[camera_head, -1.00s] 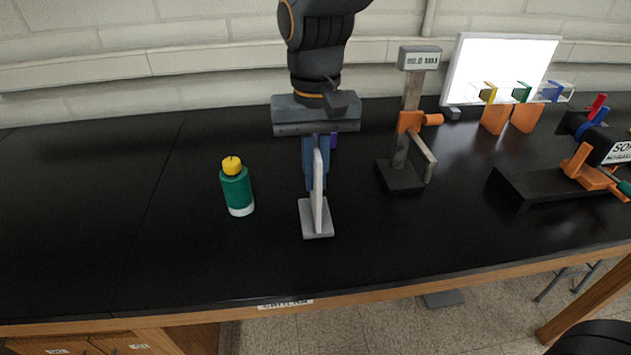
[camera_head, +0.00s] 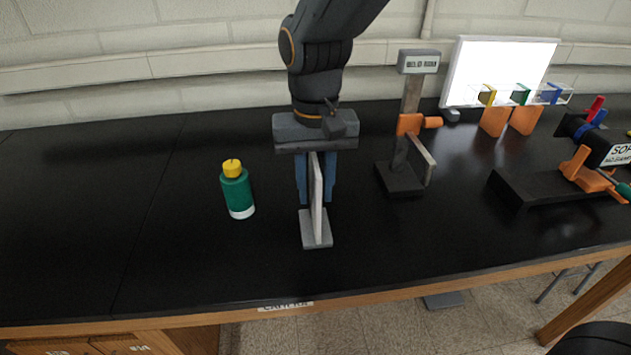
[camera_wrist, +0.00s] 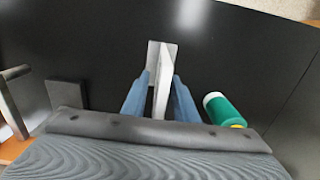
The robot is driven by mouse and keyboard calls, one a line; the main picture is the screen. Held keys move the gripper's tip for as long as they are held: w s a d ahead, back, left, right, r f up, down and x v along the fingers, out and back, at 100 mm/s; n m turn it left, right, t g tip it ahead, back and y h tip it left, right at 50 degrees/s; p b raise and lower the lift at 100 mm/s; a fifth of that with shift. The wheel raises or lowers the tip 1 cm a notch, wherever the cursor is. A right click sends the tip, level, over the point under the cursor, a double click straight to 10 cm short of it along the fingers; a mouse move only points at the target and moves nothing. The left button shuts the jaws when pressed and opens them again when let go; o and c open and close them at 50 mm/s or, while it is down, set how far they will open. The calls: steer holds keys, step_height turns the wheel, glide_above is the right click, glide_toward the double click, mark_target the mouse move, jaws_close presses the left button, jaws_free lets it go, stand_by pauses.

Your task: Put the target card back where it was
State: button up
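The card (camera_head: 317,190) is a thin pale upright plate on a flat grey foot (camera_head: 316,240), standing on the black bench near its middle. Its edge faces the head camera. It also shows in the wrist view (camera_wrist: 163,85), rising between my fingers. My gripper (camera_head: 316,203) points down with its two blue fingers spread, one on each side of the card. In the wrist view my gripper (camera_wrist: 161,73) shows gaps between the card and both fingers. The card's upper part is partly hidden by my gripper.
A green bottle with a yellow cap (camera_head: 237,190) stands left of the card. A gauge stand with an orange clamp (camera_head: 408,125) is close on the right. A device with orange parts (camera_head: 560,185) and a bright panel (camera_head: 500,70) are further right. The bench's left is clear.

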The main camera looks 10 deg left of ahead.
step_height(320, 180, up, 12)
steer(key=shift+r+b, duration=0.15)
steer(key=shift+b, duration=0.95)
